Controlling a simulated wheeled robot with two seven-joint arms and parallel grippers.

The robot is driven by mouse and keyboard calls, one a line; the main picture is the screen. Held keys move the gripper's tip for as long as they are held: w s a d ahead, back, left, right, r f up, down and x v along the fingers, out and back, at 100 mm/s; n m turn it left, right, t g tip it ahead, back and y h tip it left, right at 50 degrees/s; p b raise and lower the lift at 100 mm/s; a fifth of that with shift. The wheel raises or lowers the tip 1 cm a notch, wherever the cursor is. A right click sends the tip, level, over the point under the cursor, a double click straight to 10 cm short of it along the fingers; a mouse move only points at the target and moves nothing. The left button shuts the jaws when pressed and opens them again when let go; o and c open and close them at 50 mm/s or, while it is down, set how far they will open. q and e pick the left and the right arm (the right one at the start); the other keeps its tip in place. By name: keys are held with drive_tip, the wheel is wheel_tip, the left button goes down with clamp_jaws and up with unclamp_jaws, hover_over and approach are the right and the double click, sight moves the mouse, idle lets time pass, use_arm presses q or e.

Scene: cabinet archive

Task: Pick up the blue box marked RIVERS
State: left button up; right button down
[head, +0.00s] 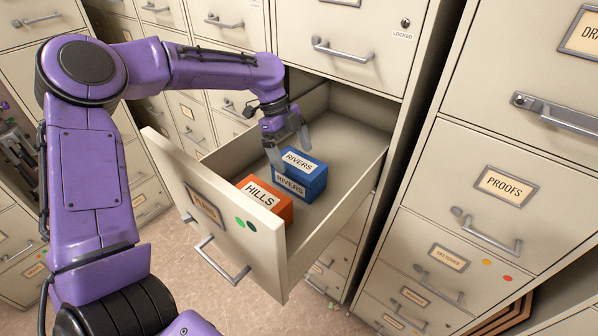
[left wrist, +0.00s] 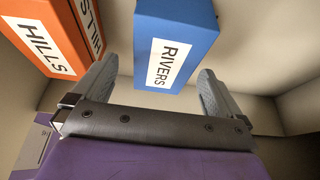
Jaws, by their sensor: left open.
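The blue box marked RIVERS (head: 303,172) lies in an open cabinet drawer (head: 343,179), with white labels on its top and front. In the left wrist view the blue box (left wrist: 178,38) is ahead of my fingers, a little right of centre. My left gripper (head: 289,150) reaches into the drawer from above, at the box's left and far side. Its two grey fingers are apart with nothing held; they also show in the left wrist view (left wrist: 157,75). I cannot tell whether they touch the box. My right gripper is not in view.
An orange box marked HILLS (head: 264,198) stands in the drawer, close to the blue box on the drawer-front side. The drawer front (head: 222,222) and side walls rise around both boxes. A cabinet marked PROOFS (head: 505,184) stands close on the right.

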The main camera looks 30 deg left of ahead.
sight(297, 161)
use_arm(q)
drive_tip(key=x, duration=0.3)
drive_tip(key=p+x, duration=0.1)
drive_tip(key=x, duration=0.1)
drive_tip(key=shift+w+d+f, duration=0.2)
drive_tip(key=shift+w+f, duration=0.05)
drive_tip(key=shift+w, duration=0.15)
drive_tip(key=shift+s+f, duration=0.1)
drive_tip(key=shift+s, duration=0.1)
drive_tip(key=shift+w+f, duration=0.1)
drive_tip(key=shift+f, duration=0.15)
drive_tip(key=c, duration=1.2)
